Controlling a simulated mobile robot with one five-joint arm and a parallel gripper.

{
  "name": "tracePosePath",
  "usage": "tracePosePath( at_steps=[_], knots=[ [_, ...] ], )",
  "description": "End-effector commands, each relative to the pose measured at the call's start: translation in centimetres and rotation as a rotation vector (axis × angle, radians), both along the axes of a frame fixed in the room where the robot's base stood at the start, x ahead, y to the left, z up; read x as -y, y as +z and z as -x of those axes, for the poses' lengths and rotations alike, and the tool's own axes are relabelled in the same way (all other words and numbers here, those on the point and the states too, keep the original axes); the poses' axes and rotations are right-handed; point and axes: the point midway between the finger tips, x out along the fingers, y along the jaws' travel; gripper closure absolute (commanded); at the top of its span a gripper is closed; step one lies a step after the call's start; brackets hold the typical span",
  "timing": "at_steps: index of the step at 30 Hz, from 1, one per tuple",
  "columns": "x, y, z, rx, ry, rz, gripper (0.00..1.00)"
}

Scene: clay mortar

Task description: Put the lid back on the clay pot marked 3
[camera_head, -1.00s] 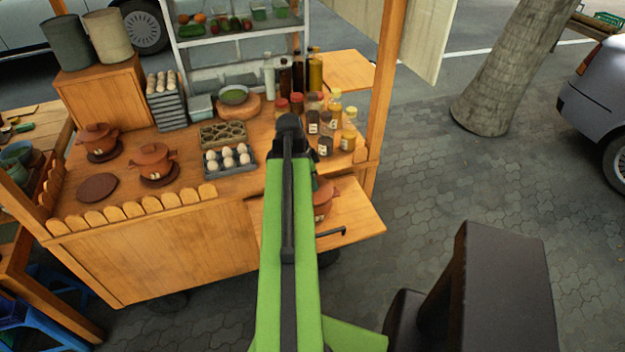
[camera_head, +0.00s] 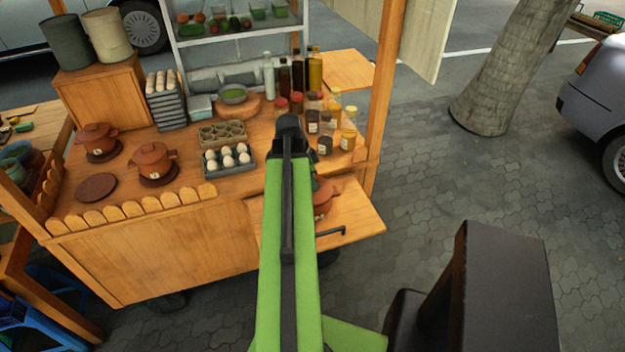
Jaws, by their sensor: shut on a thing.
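A reddish clay pot (camera_head: 325,198) stands on the fold-out wooden side shelf, mostly hidden behind my green arm. Its top is covered, so I cannot tell whether it has a lid, and no number on it is readable. Two more clay pots, a nearer one (camera_head: 152,159) and a farther one (camera_head: 97,138), stand with lids on dark round plates at the left of the counter. Their marks are too small to read. My arm reaches over the cart's right front, and its gripper is hidden behind the arm. No loose lid is clearly visible.
An empty round brown plate (camera_head: 96,187) lies at the counter's left front. An egg tray (camera_head: 229,160) and a brown carton (camera_head: 222,133) sit left of my arm. Bottles and jars (camera_head: 325,146) crowd its right. The side shelf (camera_head: 355,212) is bare at right.

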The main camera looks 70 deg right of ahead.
Motion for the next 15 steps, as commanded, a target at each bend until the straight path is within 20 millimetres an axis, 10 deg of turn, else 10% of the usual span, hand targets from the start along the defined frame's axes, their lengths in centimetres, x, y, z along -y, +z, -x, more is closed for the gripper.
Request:
tracePosePath(
  at_steps=[9,10,15],
  knots=[
    [0.0,-0.03,-0.02,0.0,0.0,0.0,1.0],
    [-0.01,-0.03,-0.02,0.0,0.0,0.0,0.8],
    [-0.01,-0.03,-0.02,0.0,0.001,0.0,0.59]
  ],
)
